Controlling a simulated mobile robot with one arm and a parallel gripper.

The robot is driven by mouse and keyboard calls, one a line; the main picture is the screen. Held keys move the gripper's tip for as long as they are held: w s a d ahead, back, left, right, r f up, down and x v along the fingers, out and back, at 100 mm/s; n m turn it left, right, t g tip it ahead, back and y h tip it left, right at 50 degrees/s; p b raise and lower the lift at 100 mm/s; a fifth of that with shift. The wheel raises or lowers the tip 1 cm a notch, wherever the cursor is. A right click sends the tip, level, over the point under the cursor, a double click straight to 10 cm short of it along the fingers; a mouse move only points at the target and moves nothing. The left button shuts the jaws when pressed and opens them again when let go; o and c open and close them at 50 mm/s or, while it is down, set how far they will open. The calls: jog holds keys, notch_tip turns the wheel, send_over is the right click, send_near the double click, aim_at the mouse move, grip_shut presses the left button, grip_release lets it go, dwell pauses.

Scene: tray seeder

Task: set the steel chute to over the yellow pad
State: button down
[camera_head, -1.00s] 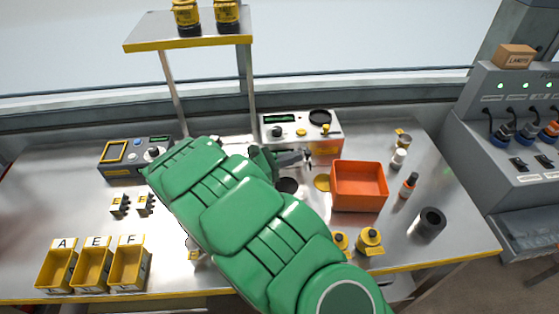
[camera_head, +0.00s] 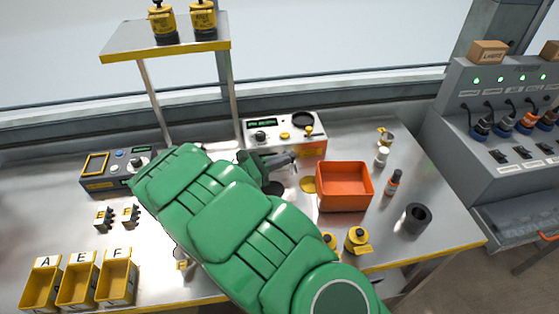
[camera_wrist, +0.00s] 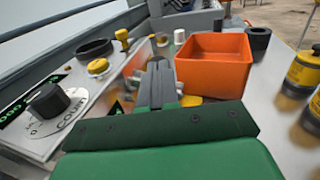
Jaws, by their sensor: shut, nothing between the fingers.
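My gripper (camera_head: 292,163) is shut and empty above the bench, just in front of the white counter unit; its dark closed fingers (camera_wrist: 160,75) point forward in the wrist view. The yellow pad (camera_head: 308,185) is a flat round disc on the bench between a dark round pad (camera_head: 276,187) and the orange bin. Part of the yellow pad (camera_wrist: 190,100) shows beside the fingers in the wrist view. I cannot make out the steel chute clearly; grey metal near the fingers may be part of it, and my green arm hides the area behind.
The orange bin (camera_head: 343,208) stands close right of the yellow pad. The white counter unit (camera_head: 284,148) with knobs stands behind. Small bottles (camera_head: 393,183) and a dark cylinder (camera_head: 416,218) are on the right.

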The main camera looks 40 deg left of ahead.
aim_at(292, 171)
jog(key=shift+w+d, duration=0.1)
jog(key=shift+d, duration=0.15)
jog(key=shift+w+d, duration=0.2)
jog(key=shift+d, duration=0.4)
jog(key=shift+w+d, duration=0.15)
jog(key=shift+d, duration=0.1)
jog(key=shift+w+d+n+t+y, duration=0.2)
jog(key=shift+n+t+y, duration=0.25)
jog(key=shift+n+y, duration=0.5)
jog(key=shift+w+d+n+t+y, duration=0.2)
jog(key=shift+n+t+y, duration=0.3)
jog(key=shift+y, duration=0.75)
jog(key=shift+w+d, duration=0.65)
jog(key=shift+s+a, duration=0.1)
jog(key=shift+s, duration=0.05)
jog(key=v, duration=0.7)
jog(key=shift+s, duration=0.25)
